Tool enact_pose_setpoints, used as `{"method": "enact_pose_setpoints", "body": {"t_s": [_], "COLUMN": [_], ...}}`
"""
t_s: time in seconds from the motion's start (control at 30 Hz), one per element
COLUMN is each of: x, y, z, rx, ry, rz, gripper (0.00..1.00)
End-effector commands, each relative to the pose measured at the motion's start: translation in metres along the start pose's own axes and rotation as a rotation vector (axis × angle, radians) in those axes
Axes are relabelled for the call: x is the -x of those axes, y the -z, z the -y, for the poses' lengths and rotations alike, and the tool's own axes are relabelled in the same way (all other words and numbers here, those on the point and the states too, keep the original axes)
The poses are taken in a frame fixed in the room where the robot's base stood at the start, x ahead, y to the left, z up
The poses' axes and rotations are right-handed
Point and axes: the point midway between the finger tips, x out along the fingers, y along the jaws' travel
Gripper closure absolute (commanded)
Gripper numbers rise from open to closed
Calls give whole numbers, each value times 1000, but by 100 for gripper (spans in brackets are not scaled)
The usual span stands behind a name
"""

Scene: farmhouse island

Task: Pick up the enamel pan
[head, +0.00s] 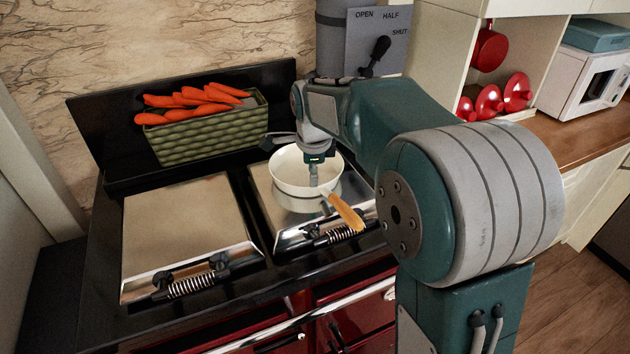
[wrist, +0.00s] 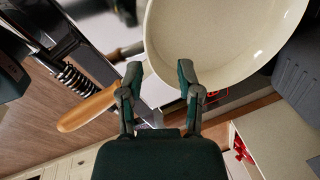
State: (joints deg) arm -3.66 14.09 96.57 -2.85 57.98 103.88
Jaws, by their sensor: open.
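The enamel pan (head: 283,178) is cream-white with a wooden handle (head: 345,212) that points toward the front right. It sits upright on the right-hand chrome lid of the range. My gripper (head: 314,178) is at the pan, pointing down, and its fingers hide part of the bowl. In the wrist view the pan (wrist: 225,40) fills the upper right, and its handle (wrist: 88,108) extends to the left behind one finger. My gripper (wrist: 160,76) is open, with the pan's near rim showing between and beyond the fingertips. I cannot tell whether the fingers touch it.
A green woven basket (head: 205,137) of carrots (head: 195,101) stands on the range at the back. The left chrome lid (head: 185,225) is bare. A lever panel (head: 374,40) is behind my arm. Red pans (head: 488,100) and a white microwave (head: 590,85) are at the right.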

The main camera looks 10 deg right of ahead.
Motion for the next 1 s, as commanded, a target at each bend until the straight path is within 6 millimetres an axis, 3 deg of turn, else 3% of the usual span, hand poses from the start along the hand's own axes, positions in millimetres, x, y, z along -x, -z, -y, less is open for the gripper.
{"method": "enact_pose_setpoints", "body": {"t_s": [0.33,0.63,0.67,0.73,0.77,1.0], "x": [-47,-52,-52,-52,-52,-51], "y": [1,2,2,2,2,1], "z": [-6,-6,-6,-6,-6,-4], "rx": [2,1,1,1,1,2], "ry": [-1,2,2,2,2,5], "rz": [-2,-1,-1,-1,-1,-1], "gripper": [55,55,64,95,100,100]}}
